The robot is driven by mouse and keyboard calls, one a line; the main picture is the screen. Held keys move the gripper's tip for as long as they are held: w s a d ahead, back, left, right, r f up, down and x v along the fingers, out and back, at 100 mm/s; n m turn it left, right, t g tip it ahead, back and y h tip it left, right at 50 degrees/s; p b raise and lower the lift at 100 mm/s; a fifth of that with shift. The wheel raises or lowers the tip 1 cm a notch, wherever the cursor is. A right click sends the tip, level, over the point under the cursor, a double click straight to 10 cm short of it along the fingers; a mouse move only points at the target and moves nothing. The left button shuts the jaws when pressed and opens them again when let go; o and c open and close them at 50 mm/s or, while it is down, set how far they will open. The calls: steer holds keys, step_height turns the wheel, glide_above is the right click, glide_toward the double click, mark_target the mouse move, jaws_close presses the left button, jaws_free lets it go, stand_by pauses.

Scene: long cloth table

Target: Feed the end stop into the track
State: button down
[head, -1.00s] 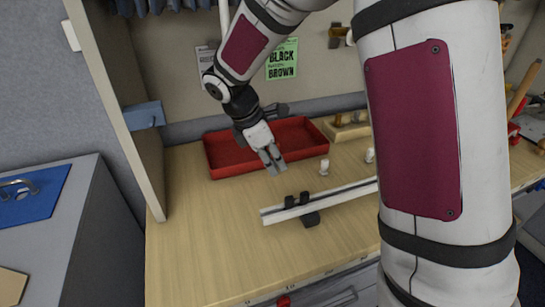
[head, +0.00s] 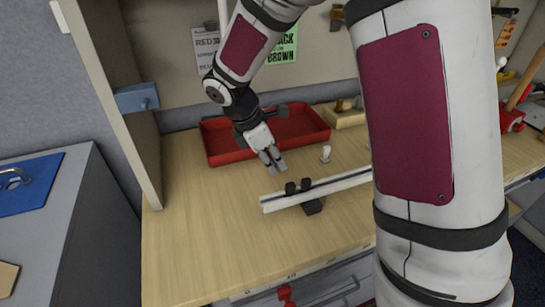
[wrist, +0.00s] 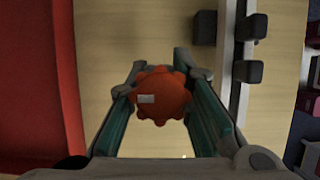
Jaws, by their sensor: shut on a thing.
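The track (head: 335,186) is a long pale rail with a dark groove, lying on the wooden table, its left end free and its right part hidden behind my arm. Two dark blocks (head: 297,187) hold it near the left end. In the wrist view the track (wrist: 236,75) runs up and down, right of the fingers. My gripper (head: 273,162) is above the table, behind the track's left end and apart from it. Its fingers are shut on a red scalloped knob (wrist: 163,97) with a small pale patch, apparently the end stop. Any part beneath the knob is hidden.
A red tray (head: 224,157) lies behind my gripper and shows along the left of the wrist view. A small white peg (head: 325,153) stands behind the track. A wooden block (head: 341,117) is at the back. The table's front left is clear; a cabinet panel (head: 130,130) borders it on the left.

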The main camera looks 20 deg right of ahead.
steer(key=shift+f+b, duration=1.3)
steer(key=shift+f, duration=1.15)
steer(key=c, duration=1.3)
jaws_free()
steer(key=shift+c, duration=0.2)
steer(key=shift+r, duration=0.2)
steer(key=shift+r+p, duration=0.6)
steer(key=shift+p, duration=0.15)
jaws_close()
